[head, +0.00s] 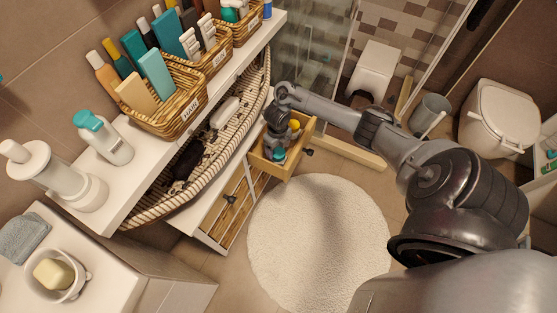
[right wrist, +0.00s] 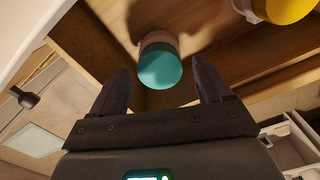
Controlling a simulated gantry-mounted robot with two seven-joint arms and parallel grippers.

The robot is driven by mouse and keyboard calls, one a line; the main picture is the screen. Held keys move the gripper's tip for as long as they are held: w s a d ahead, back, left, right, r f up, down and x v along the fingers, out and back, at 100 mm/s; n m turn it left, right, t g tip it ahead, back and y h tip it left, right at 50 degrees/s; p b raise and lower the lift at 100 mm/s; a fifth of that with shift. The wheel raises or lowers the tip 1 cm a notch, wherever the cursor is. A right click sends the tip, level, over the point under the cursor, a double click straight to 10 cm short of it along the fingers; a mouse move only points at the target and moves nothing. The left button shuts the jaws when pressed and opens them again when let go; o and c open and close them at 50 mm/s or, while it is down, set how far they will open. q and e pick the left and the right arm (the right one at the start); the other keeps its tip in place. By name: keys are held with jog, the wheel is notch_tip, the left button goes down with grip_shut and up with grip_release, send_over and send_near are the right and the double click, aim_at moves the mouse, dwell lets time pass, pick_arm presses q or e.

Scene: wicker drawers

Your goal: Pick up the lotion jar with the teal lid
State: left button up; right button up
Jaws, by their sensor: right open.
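The lotion jar with the teal lid (right wrist: 160,66) stands in the open wooden drawer (head: 272,167). In the head view, its teal lid (head: 279,155) shows just below my right gripper (head: 279,145). In the right wrist view, my right gripper (right wrist: 163,78) is open, with one dark finger on each side of the lid. Gaps show between the fingers and the jar, and nothing is held. The jar's lower part is partly hidden by its lid. My left gripper is not in view.
A container with a yellow lid (right wrist: 286,8) is in the same drawer, to the right of the jar in the right wrist view. The drawer's wooden walls enclose both. Above stands a white shelf (head: 134,165) with wicker baskets (head: 180,112). A round white rug (head: 318,235) lies below.

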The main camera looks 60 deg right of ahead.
aim_at(277, 151)
jog(key=shift+w+f, duration=0.3)
jog(key=shift+f, duration=0.05)
notch_tip(277, 151, down, 4)
jog(key=shift+s+f+b, duration=0.15)
jog(key=shift+b, duration=1.05)
jog(key=shift+f, duration=0.4)
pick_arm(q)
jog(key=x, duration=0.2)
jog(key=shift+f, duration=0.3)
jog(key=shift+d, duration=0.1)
pick_arm(e)
jog(key=c, duration=0.9)
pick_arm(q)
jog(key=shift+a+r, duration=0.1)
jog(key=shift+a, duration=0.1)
pick_arm(e)
jog(key=shift+r, duration=0.2)
